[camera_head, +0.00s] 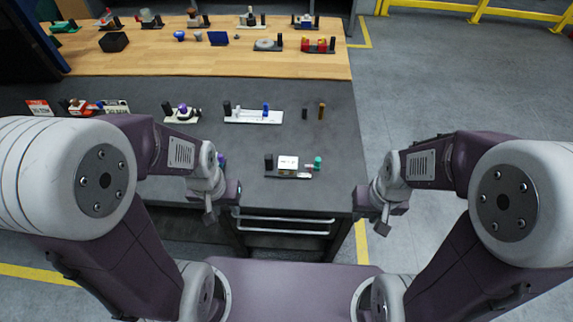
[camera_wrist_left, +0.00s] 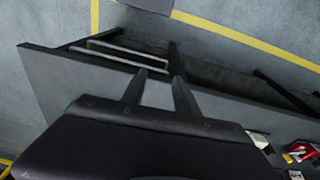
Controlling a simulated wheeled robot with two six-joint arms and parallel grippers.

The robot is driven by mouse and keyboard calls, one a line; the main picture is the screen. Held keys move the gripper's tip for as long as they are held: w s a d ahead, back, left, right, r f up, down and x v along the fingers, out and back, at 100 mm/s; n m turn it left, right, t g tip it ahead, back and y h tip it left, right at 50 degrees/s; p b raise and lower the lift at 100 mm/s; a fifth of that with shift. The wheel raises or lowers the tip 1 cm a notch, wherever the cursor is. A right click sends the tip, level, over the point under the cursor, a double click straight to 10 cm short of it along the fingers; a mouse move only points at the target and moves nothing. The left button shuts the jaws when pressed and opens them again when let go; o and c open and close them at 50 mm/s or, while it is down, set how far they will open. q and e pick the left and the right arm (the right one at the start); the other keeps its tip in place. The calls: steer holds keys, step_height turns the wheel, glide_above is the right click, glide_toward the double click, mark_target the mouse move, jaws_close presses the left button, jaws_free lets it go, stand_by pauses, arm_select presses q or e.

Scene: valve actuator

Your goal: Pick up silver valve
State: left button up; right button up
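No part is clearly marked as the silver valve. A black-based fixture with a silver-white block (camera_head: 288,163) and a green knob stands near the front of the dark table. Another fixture with a round grey disc (camera_head: 267,44) stands on the wooden surface at the back. My left gripper (camera_head: 225,204) is at the table's front edge, left of the block fixture and apart from it. In the left wrist view its fingers (camera_wrist_left: 158,78) are spread with nothing between them. My right gripper (camera_head: 371,212) is past the table's right corner, empty, its fingers apart.
The dark table (camera_head: 335,150) also holds a white-based fixture with a blue part (camera_head: 253,115), a purple-knobbed fixture (camera_head: 182,112) and two small pegs (camera_head: 313,111). More fixtures stand on the wooden surface (camera_head: 150,63). A drawer handle (camera_head: 283,220) juts below the front edge.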

arm_select(q)
steer(key=w+r, duration=0.3)
steer(key=w, duration=0.2)
steer(key=r+t, duration=0.1)
glide_above(268, 156)
steer(key=s+a, duration=0.2)
steer(key=f, duration=0.5)
steer(key=w+d+f, duration=0.1)
steer(key=f, duration=0.4)
steer(key=w+d+f, duration=0.1)
steer(key=f, duration=0.4)
steer(key=shift+d+f, duration=0.1)
steer(key=shift+f, duration=0.05)
jaws_close()
